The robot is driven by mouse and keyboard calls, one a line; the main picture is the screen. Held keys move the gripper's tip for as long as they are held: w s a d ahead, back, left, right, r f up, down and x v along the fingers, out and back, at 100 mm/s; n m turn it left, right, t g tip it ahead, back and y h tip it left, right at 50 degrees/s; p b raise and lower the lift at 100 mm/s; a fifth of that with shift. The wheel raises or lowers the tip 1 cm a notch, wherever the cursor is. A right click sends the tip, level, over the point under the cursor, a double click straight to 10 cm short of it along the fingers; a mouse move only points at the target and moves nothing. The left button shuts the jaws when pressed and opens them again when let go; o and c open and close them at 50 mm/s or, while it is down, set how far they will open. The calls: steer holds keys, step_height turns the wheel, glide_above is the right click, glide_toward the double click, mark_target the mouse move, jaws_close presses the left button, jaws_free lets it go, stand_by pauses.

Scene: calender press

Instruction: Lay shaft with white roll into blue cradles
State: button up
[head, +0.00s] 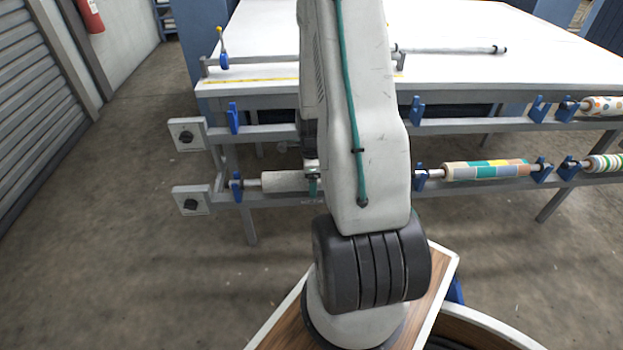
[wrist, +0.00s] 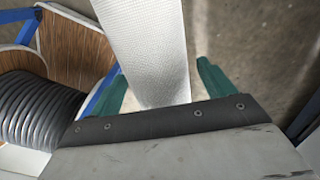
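The white roll (head: 283,181) lies along the lower rail. Its left shaft end appears to sit at the left blue cradle (head: 236,187); its right part is hidden by my arm. My gripper (head: 312,178) is at the roll, with one green finger showing in front of it. In the wrist view, the white roll (wrist: 150,50) runs between the two green fingers of my gripper (wrist: 160,85). The fingers are spread; a gap shows on the right, while the left finger is close to the roll. The upper-rail blue cradles (head: 233,118) and (head: 417,110) look empty.
A multicoloured roll (head: 485,170) lies farther right on the lower rail. A dotted roll (head: 603,106) and a striped roll (head: 605,163) are at the far right. The white table (head: 460,22) stands behind the rails. Open floor (head: 130,230) is at the left.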

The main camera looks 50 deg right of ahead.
step_height(320, 180, up, 8)
steer(key=shift+f, duration=0.1)
stand_by(0.5)
steer(key=shift+n, duration=0.3)
stand_by(0.4)
steer(key=shift+s+a+n, duration=0.25)
steer(key=shift+n, duration=0.25)
steer(key=s+a+r+n, duration=0.4)
steer(key=a+r+n, duration=0.4)
steer(key=a+r, duration=0.1)
steer(key=s+a+r+n+t, duration=0.1)
steer(key=s+a+r+n, duration=0.3)
steer(key=a+r+n, duration=0.5)
steer(key=s+a+r+n, duration=0.4)
steer(key=a+r+n, duration=0.5)
steer(key=a, duration=0.3)
steer(key=shift+r, duration=0.55)
